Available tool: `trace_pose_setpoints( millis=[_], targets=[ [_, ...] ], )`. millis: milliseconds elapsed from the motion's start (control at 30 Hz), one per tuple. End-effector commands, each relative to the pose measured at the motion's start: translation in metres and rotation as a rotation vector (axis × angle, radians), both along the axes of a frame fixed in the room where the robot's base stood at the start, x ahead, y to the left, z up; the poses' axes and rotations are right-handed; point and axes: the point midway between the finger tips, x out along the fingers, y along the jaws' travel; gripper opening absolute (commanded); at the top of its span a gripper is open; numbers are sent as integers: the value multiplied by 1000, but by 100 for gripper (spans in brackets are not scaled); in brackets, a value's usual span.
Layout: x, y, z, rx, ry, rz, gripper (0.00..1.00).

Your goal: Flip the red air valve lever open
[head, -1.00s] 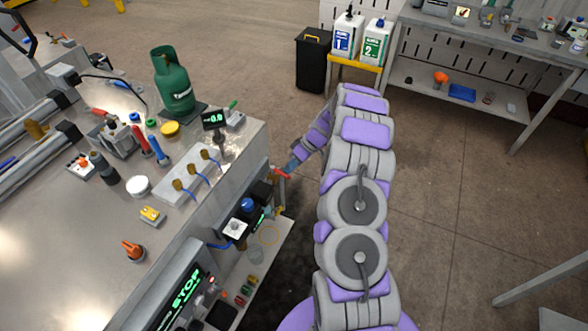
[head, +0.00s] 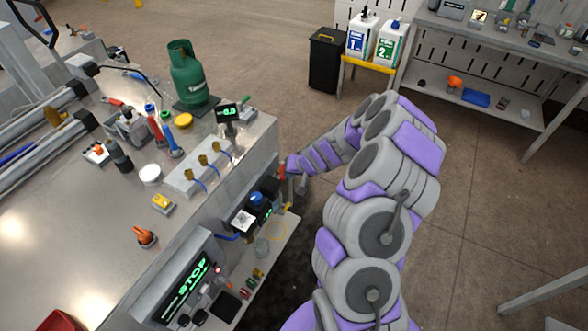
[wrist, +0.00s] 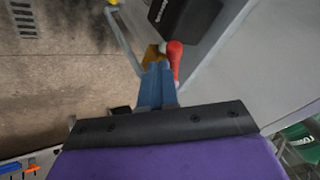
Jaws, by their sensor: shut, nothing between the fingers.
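The red lever (wrist: 175,62) is right beside the tips of my gripper (wrist: 156,68) in the wrist view, on their right side. I cannot tell if they touch. A brass-coloured part (wrist: 153,53) sits just past the fingertips. My gripper's blue fingers are shut together with nothing between them. In the head view the red lever (head: 282,172) shows as a small, roughly upright red piece at the right side of the workbench, next to my purple wrist. My fingers are mostly hidden there.
The steel workbench (head: 60,215) fills the left, with a green gas cylinder (head: 190,75) on it. A lower shelf (head: 262,262) with a black box (head: 245,217) and small parts is close to my arm. Open floor (head: 470,215) lies to the right.

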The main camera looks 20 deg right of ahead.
Motion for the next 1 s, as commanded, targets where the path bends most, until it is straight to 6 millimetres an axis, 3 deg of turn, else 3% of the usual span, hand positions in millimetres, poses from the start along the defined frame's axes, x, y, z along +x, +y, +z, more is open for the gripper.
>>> trace_pose_setpoints(
  millis=[233, 500, 1000],
  targets=[
    [-1, 11, 1, 3, 2, -259, 0],
    [1, 18, 1, 0, 1, -259, 0],
    [5, 33, 1, 2, 3, -496, 0]
  ],
)
